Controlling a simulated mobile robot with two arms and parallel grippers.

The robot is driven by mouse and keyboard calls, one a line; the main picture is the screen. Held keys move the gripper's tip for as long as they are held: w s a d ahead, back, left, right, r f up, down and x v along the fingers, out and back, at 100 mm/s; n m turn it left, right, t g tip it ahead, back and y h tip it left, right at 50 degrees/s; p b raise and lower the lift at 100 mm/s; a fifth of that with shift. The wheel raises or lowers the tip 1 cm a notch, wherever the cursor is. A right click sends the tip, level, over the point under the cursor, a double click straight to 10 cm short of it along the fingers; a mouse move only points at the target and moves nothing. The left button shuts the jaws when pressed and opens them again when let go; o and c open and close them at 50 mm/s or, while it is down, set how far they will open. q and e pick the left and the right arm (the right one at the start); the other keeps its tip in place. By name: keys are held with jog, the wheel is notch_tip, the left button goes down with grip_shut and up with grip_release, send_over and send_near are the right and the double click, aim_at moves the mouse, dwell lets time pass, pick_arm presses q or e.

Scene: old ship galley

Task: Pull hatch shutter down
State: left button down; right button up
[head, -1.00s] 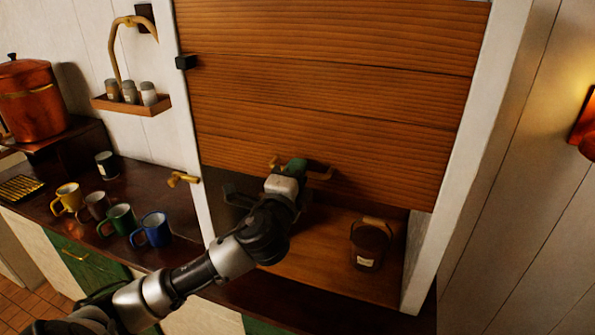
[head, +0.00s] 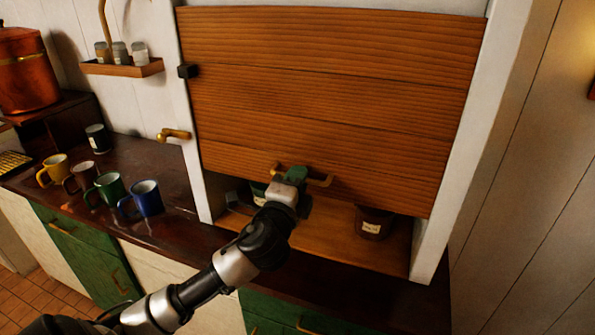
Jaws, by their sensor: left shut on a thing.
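The wooden hatch shutter (head: 330,90) hangs in a white frame in the head view. It covers most of the opening; a gap is left below its bottom edge. A brass handle (head: 320,181) is near that lower edge. My left gripper (head: 290,176) is shut on the handle at its left part; its fingertips are partly hidden. My right gripper is not in view.
A dark labelled pot (head: 373,222) stands on the wooden sill (head: 330,232) under the shutter. A brass latch (head: 173,134) is on the left frame post. Several mugs, including a blue mug (head: 142,199), stand on the dark counter (head: 165,225) at left.

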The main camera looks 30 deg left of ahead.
pick_arm(q)
notch_tip(320, 180, down, 17)
jog(key=b, duration=1.1)
jog(key=shift+f+b, duration=0.15)
jog(key=shift+b, duration=0.15)
jog(key=shift+f+b, duration=0.35)
jog(key=shift+f, duration=0.2)
jog(key=shift+d+f, duration=0.1)
jog(key=shift+f, duration=0.05)
jog(key=c, duration=1.2)
grip_release()
jog(key=b+v, duration=0.1)
jog(key=v, duration=0.8)
jog(key=shift+s+f+b, duration=0.1)
jog(key=shift+s+b, duration=0.25)
jog(key=shift+s+d, duration=0.15)
jog(key=shift+s, duration=0.4)
